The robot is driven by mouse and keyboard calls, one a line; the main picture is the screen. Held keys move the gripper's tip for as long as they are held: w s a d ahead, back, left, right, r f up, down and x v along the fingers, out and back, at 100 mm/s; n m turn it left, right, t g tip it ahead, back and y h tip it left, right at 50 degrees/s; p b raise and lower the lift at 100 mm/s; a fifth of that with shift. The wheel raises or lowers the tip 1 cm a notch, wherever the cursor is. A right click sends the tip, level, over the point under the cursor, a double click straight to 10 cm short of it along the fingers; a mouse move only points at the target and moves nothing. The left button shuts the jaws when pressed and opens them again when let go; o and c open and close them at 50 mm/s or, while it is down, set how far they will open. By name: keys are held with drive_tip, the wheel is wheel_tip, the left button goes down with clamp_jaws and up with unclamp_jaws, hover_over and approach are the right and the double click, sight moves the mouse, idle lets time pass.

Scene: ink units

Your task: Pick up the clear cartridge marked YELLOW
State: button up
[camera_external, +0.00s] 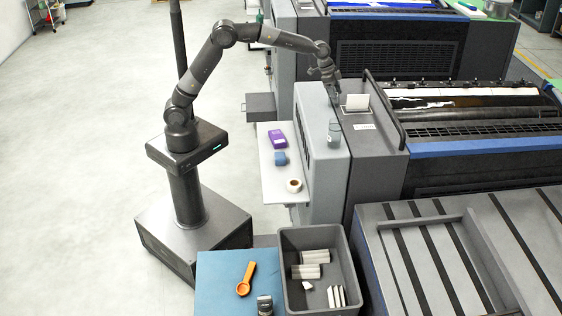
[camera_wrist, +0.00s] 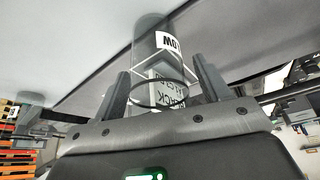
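A clear cylindrical cartridge (camera_wrist: 150,38) fills the middle of the wrist view, with a white label whose visible letters read upside down as the end of YELLOW. A dark ring circles its near end. A second label reading BLACK shows through or behind the clear body. The fingers of my gripper (camera_wrist: 162,68) stand on either side of the cartridge; whether they touch it is unclear. In the external view, my gripper (camera_external: 334,92) points down over the top of the grey machine unit, and what lies between the fingers is too small to make out.
Another clear container (camera_external: 334,133) stands on the grey cabinet top. A side shelf (camera_external: 273,180) holds purple, blue and white items. A grey bin (camera_external: 283,262) stands in front.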

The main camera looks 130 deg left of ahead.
drive_tip(key=c, duration=1.1)
drive_tip(key=shift+r, duration=0.1)
